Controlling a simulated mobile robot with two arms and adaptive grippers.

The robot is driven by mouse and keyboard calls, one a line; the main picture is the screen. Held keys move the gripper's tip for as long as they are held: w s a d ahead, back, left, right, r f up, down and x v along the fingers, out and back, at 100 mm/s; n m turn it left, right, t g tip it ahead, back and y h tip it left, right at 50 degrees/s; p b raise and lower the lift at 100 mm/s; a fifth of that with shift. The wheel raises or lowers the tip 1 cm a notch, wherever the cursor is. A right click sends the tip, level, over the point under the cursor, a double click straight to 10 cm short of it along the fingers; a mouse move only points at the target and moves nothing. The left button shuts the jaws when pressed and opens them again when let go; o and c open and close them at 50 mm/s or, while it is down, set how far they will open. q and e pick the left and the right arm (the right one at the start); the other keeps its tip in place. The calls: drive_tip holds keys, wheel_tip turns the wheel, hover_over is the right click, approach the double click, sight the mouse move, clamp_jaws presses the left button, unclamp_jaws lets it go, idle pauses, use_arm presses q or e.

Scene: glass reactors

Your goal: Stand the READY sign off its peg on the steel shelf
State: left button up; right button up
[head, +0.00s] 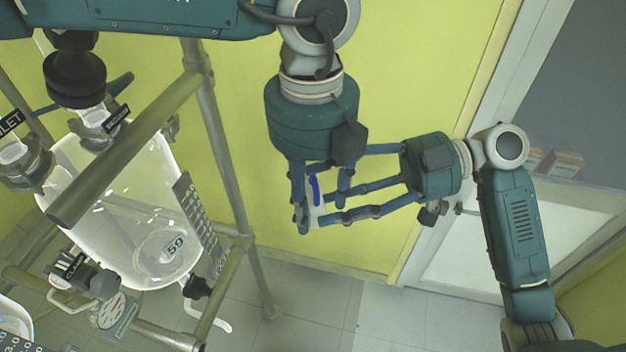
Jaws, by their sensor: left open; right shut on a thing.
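A small white piece with a blue mark (320,198) is between my two grippers. It may be the READY sign, but no lettering can be read. My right gripper (309,204) reaches in from the right and is shut on this white piece. My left gripper (321,212) points down from above, its fingers spread on either side of the same piece. The fingers of both grippers overlap in the picture, so I cannot tell whether the left ones touch it. I cannot make out the peg or the steel shelf.
A glass reactor (125,215) in a metal pipe frame (222,150) stands at the left, with black fittings and labels. A yellow wall (400,85) is behind my grippers. A pale door (505,235) is at the right. Tiled floor (310,305) is free below.

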use_arm(q)
drive_tip(key=shift+d, duration=0.1)
drive_tip(key=c, duration=1.2)
drive_tip(key=shift+s, duration=0.1)
drive_tip(key=shift+c, duration=0.2)
use_arm(e)
drive_tip(key=o, duration=1.2)
drive_tip(key=shift+o, duration=0.2)
drive_tip(key=shift+d, duration=0.1)
